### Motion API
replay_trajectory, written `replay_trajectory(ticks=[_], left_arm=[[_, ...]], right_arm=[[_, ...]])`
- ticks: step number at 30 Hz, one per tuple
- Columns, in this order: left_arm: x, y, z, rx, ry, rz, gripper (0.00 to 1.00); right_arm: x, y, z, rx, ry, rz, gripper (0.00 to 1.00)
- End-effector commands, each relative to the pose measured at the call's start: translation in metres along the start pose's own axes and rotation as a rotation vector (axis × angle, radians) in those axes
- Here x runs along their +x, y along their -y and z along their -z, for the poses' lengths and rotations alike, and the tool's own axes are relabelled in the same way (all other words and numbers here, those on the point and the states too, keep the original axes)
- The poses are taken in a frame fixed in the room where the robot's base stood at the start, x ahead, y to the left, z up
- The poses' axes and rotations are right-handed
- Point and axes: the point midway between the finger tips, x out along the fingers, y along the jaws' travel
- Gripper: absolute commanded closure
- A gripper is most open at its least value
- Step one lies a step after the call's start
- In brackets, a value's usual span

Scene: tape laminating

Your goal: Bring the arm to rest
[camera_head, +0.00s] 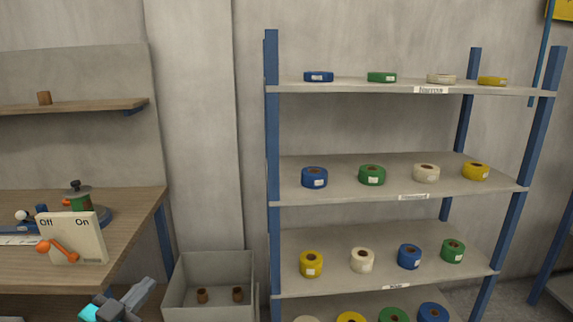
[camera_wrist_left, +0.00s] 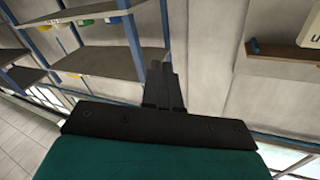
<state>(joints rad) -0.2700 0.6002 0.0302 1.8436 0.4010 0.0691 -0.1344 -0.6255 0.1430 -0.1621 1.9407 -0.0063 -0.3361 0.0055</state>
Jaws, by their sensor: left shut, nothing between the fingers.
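My left gripper (camera_head: 138,292) shows at the bottom left of the head view, in front of the workbench (camera_head: 135,225) and left of the grey bin. Its fingers are closed together and empty. In the left wrist view the gripper (camera_wrist_left: 162,75) is seen from behind, with its dark fingers together and nothing between them. My right gripper is in neither view.
A shelf rack (camera_head: 272,130) with rolls of coloured tape stands at the right. A grey bin (camera_head: 210,259) holds two brown cores. On the bench stand an Off/On switch box (camera_head: 88,240) with an orange lever and a round device (camera_head: 78,195). A wall shelf (camera_head: 75,106) hangs above.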

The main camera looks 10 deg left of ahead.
Motion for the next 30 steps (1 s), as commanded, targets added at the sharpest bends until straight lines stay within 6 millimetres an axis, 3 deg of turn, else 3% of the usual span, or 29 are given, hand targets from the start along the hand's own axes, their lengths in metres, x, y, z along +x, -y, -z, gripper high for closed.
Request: replay_trajectory(ticks=[1, 6, 14, 24, 30], left_arm=[[-0.017, -0.026, -0.028, 0.017, 0.097, -0.056, 1.0], [-0.075, -0.087, -0.094, 0.081, 0.357, -0.193, 1.0], [-0.169, -0.146, -0.154, 0.17, 0.652, -0.335, 1.0], [-0.158, -0.213, -0.136, -0.134, 0.638, -0.217, 1.0], [-0.152, -0.237, -0.125, -0.251, 0.63, -0.173, 1.0]], right_arm=[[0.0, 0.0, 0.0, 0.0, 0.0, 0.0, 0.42], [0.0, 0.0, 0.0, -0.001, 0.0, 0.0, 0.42], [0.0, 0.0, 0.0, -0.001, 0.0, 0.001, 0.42], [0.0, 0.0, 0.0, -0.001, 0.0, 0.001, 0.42], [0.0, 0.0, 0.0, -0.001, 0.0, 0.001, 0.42]])
